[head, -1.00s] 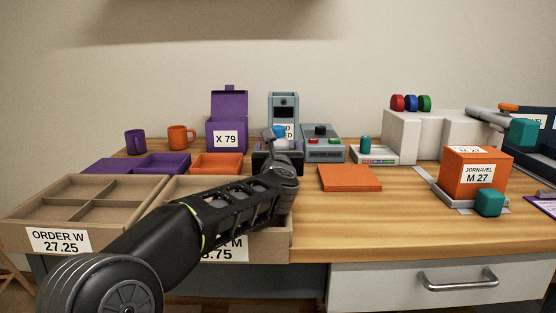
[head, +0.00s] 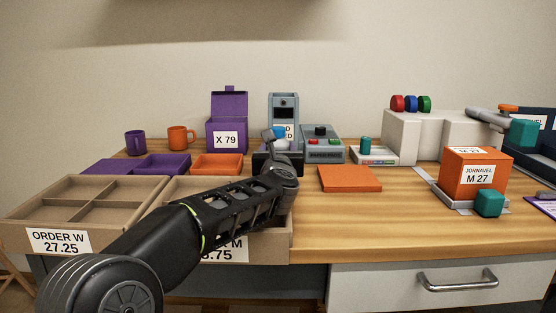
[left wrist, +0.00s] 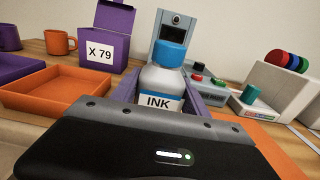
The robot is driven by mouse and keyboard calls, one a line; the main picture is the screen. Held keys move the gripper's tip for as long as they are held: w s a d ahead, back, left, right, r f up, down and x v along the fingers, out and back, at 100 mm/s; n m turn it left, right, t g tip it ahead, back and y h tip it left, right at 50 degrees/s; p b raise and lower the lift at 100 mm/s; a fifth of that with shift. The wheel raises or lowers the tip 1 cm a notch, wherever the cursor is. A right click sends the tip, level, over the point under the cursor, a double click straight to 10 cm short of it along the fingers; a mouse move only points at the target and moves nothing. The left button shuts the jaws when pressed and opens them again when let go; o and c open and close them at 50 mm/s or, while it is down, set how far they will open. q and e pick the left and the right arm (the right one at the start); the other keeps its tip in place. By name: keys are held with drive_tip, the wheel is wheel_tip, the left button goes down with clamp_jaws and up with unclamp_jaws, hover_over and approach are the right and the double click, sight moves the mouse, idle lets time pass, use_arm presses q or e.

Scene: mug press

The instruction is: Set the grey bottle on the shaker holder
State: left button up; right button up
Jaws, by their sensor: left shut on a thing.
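The grey bottle (left wrist: 160,80) has a blue cap and a white INK label. It stands roughly upright between the jaws of my left gripper (head: 277,158), which is shut on it. In the head view its blue cap (head: 279,131) shows above the gripper, and its lower part is hidden. A tall grey stand (head: 283,103) with a dark round spot is directly behind the bottle. A grey box (head: 322,150) with a black knob and red and green buttons is just right of it. I cannot tell which part is the shaker holder. My right gripper is not in view.
A purple box marked X 79 (head: 228,137), mugs and an orange tray (head: 216,164) lie to the left. An orange mat (head: 349,178) and a small rack with a teal cylinder (head: 366,146) are to the right. Cardboard boxes stand below my arm.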

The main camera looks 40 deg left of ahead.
sight(278, 127)
use_arm(q)
clamp_jaws()
drive_tip(key=shift+r, duration=0.1)
idle(0.4)
wheel_tip(278, 127, up, 10)
drive_tip(key=p, duration=0.5)
drive_tip(key=shift+p, duration=0.35)
